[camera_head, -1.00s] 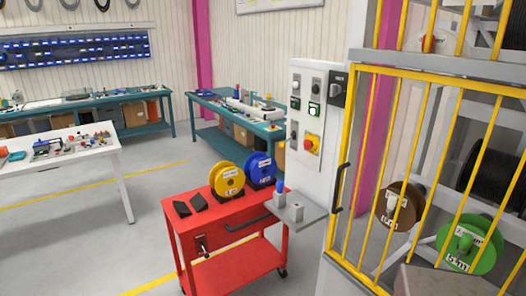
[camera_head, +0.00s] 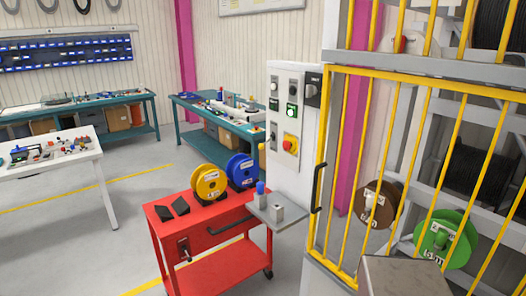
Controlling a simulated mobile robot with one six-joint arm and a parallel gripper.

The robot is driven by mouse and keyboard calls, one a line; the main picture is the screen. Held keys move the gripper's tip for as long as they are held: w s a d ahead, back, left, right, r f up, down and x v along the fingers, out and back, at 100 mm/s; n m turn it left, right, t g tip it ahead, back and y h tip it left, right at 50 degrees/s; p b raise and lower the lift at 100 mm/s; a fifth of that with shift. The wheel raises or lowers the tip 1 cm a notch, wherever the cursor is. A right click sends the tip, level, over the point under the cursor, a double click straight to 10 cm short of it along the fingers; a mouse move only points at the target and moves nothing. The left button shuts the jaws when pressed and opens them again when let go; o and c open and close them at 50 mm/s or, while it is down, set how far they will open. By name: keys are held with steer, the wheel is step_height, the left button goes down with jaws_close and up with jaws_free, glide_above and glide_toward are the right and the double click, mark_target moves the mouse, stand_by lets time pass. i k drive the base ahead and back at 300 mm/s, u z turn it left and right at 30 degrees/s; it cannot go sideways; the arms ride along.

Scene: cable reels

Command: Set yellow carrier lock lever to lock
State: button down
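No lever marked as the yellow carrier lock lever can be made out. A yellow reel (camera_head: 209,184) stands upright on the red cart (camera_head: 222,212), beside a blue reel (camera_head: 241,170). A small dark lever-like fitting (camera_head: 184,250) is on the cart's front; its setting is too small to read. Yellow bars form a cage door (camera_head: 392,73) at the right, with a dark handle (camera_head: 318,187) by its left edge. My gripper is not in view.
A white control panel (camera_head: 296,150) with a red stop button (camera_head: 290,146) stands behind a grey shelf (camera_head: 280,216). Brown (camera_head: 378,205) and green (camera_head: 446,240) reels sit behind the bars. Teal benches and a white table (camera_head: 50,160) stand left. Open grey floor lies left of the cart.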

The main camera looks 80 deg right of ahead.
mark_target(261, 146)
steer(key=u, duration=0.25)
steer(key=k, duration=0.55)
steer(key=z, duration=1.3)
steer(key=i, duration=0.6)
steer(key=u, duration=0.2)
